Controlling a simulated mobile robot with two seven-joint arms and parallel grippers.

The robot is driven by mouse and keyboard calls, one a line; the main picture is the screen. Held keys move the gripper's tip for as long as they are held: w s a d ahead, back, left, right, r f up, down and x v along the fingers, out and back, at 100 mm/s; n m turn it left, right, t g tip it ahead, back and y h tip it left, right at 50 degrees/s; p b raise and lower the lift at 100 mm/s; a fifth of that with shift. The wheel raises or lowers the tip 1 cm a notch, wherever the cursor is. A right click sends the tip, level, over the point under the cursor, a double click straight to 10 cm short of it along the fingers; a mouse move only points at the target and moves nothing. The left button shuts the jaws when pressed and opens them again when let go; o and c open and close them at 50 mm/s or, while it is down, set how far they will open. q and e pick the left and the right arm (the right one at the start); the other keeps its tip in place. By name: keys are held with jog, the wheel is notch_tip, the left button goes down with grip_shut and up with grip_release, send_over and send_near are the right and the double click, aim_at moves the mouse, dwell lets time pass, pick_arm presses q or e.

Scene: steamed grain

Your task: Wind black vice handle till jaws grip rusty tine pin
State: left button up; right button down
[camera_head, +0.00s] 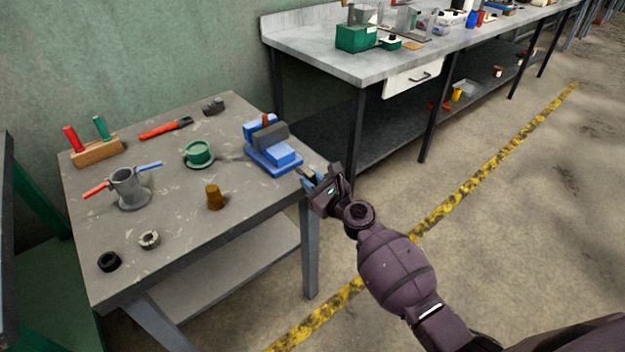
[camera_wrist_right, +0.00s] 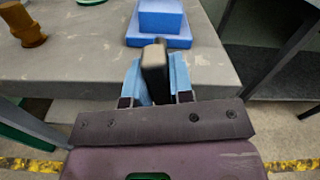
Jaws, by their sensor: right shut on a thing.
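The blue vice (camera_head: 285,154) sits at the right edge of the near workbench; its blue body also shows at the top of the right wrist view (camera_wrist_right: 162,20). A rusty brown pin (camera_head: 266,119) stands up between the vice's blue back part and a grey block. I cannot tell whether the jaws touch it. My right gripper (camera_head: 309,179) is at the bench edge, just in front of the vice. In the right wrist view its blue fingers are shut on the black vice handle (camera_wrist_right: 155,66). My left gripper is out of view.
The near workbench (camera_head: 180,219) also holds a green round part (camera_head: 199,152), a brown cylinder (camera_head: 214,197), a grey pot-like fixture (camera_head: 130,188), a black ring (camera_head: 109,261) and red-handled tools. A longer bench (camera_head: 330,56) stands behind. Floor right of the bench is open.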

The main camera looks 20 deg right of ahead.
jog(key=m+p, duration=0.1)
jog(key=m, duration=0.1)
jog(key=shift+r+m, duration=0.15)
jog(key=shift+m, duration=0.55)
jog(key=shift+m+p, duration=0.5)
jog(key=shift+m, duration=0.6)
jog(key=shift+f, duration=0.25)
jog(key=c, duration=1)
grip_release()
jog(key=shift+s+r+p, duration=0.1)
jog(key=shift+p, duration=0.2)
